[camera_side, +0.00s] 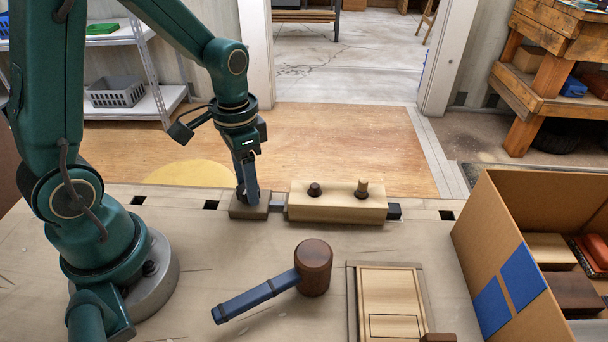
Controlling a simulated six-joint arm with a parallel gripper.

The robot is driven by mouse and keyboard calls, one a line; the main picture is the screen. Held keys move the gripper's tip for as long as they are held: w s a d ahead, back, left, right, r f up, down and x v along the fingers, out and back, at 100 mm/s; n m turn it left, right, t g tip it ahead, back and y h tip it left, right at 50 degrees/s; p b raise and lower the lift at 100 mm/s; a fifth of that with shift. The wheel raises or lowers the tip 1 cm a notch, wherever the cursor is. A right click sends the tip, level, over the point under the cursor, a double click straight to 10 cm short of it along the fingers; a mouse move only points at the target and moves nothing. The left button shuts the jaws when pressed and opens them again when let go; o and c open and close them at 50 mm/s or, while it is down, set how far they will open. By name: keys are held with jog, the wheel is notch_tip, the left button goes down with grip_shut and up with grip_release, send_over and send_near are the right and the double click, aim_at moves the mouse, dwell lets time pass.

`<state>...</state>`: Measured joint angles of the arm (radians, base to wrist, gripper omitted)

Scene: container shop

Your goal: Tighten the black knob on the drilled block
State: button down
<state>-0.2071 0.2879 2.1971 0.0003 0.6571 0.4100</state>
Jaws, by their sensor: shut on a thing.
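The drilled block (337,203) is a long pale wooden block lying on the bench. A dark round knob (314,189) stands on its top left of centre. A small black piece (394,211) sits at the block's right end. My gripper (249,195) points down left of the drilled block, apart from the knob. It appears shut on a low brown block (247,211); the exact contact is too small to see. A grey piece (278,200) lies between the brown block and the drilled block.
A mallet (314,268) with a blue handle lies in front. A framed wooden panel (390,290) lies to its right. A cardboard box (525,215) with blue patches holds several items at the right. Square holes line the bench's back edge. The front left bench is mostly clear.

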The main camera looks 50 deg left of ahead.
jog(key=shift+m, duration=1.6)
jog(key=shift+c, duration=1.5)
grip_release()
jog(key=shift+r, duration=2.6)
